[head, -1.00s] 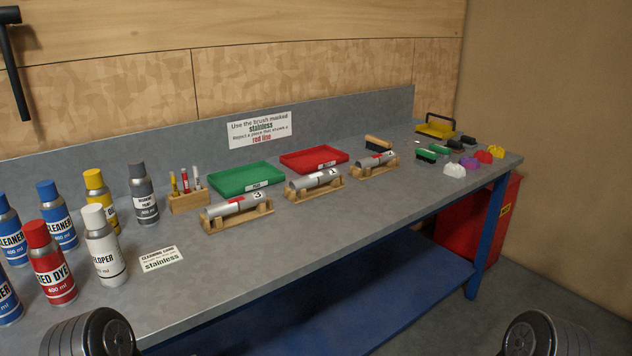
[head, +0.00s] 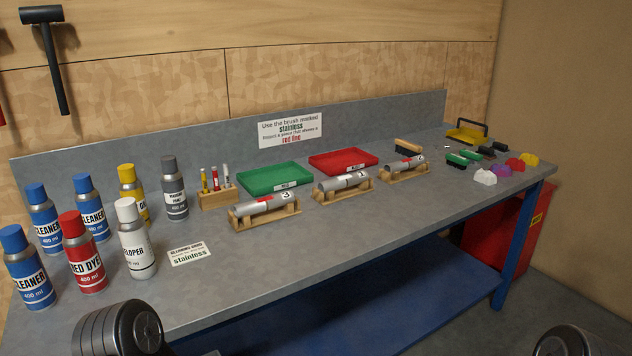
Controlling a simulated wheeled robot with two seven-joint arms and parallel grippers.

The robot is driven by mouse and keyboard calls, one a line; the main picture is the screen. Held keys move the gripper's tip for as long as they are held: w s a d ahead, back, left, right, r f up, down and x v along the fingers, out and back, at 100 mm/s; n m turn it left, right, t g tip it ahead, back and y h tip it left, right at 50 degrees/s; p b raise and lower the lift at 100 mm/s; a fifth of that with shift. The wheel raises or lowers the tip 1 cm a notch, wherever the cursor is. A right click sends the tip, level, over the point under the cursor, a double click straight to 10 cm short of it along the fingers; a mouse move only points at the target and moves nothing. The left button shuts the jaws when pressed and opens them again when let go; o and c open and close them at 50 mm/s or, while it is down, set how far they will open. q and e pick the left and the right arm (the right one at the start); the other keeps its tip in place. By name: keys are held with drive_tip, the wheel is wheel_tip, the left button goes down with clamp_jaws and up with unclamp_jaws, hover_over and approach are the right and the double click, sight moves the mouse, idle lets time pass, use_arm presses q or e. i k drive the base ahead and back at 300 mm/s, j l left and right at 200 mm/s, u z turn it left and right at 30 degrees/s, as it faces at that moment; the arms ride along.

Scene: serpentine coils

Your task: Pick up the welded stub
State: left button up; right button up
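Three grey metal welded stubs lie on wooden cradles along the bench. The left stub (head: 258,206) has a red mark and a label that looks like "3". The middle stub (head: 340,182) has a label too small to read surely. The right stub (head: 407,164) shows a red mark. All three rest in their cradles, with nothing touching them from above. Only dark rounded parts of my arms show at the bottom edge. Neither gripper is in view.
A green tray (head: 272,190) and a red tray (head: 370,163) stand behind the stubs. Spray cans (head: 83,262) crowd the left end. A marker holder (head: 217,199), a stainless card (head: 190,254), brushes (head: 463,158) and coloured pieces (head: 485,177) also lie there. The front strip of the bench (head: 330,240) is clear.

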sight(349, 180)
drive_tip(key=i+l, duration=0.15)
drive_tip(key=l, duration=0.2)
drive_tip(key=i+l+u, duration=0.1)
drive_tip(key=l, duration=0.25)
drive_tip(key=i+l, duration=0.2)
drive_tip(key=l, duration=0.15)
drive_tip(key=i+l, duration=0.15)
drive_tip(key=l, duration=0.2)
drive_tip(key=i+l+u, duration=0.1)
drive_tip(key=l, duration=0.3)
drive_tip(key=i+l, duration=0.2)
drive_tip(key=l, duration=0.15)
drive_tip(key=i+l+u, duration=0.1)
drive_tip(key=l, duration=0.25)
